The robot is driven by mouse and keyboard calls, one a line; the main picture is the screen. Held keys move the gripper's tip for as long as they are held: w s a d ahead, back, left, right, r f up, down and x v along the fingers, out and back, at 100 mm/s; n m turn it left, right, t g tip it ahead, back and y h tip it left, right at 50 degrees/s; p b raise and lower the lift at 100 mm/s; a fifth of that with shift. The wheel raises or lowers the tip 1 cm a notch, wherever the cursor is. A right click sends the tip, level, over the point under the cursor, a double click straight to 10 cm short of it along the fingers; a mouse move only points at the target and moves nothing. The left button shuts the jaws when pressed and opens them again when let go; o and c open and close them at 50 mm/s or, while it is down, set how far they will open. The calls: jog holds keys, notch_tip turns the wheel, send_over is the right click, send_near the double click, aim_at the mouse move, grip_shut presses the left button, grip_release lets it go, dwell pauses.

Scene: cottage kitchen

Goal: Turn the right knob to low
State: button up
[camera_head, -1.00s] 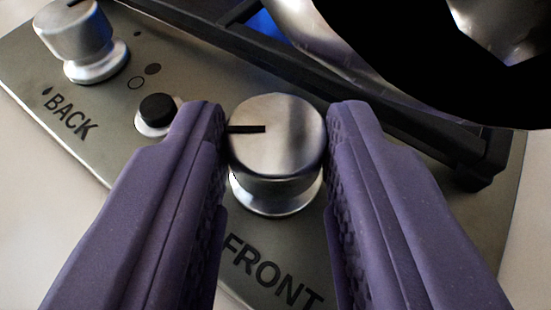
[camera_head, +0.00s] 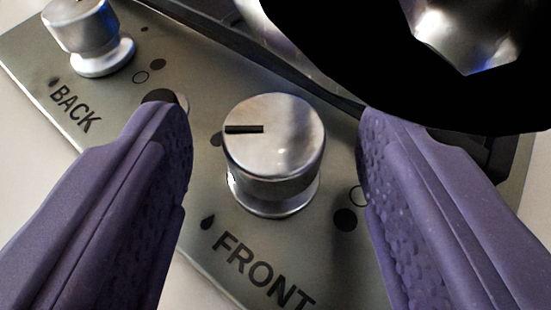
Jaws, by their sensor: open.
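The right knob (camera_head: 274,150) is a silver metal cylinder above the word FRONT on the steel stove panel. The dark line on its top points to the left in the picture. My gripper (camera_head: 277,135) is open, with one purple finger on each side of the knob. There is a clear gap between each finger and the knob, so it is not held. Small printed dots and a flame mark show on the panel around the knob's base. The left finger hides part of a black button (camera_head: 160,97).
A second silver knob (camera_head: 84,35) stands at the upper left above the word BACK. A dark grate (camera_head: 250,45) and a black-rimmed metal pan (camera_head: 465,35) are close behind the right knob, near my right finger. The panel is bare in front of the knob.

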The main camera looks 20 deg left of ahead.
jog(key=p+v, duration=0.2)
jog(key=v, duration=0.5)
jog(key=shift+s+d+r+p, duration=0.1)
jog(key=shift+p, duration=0.2)
jog(key=shift+s, duration=0.25)
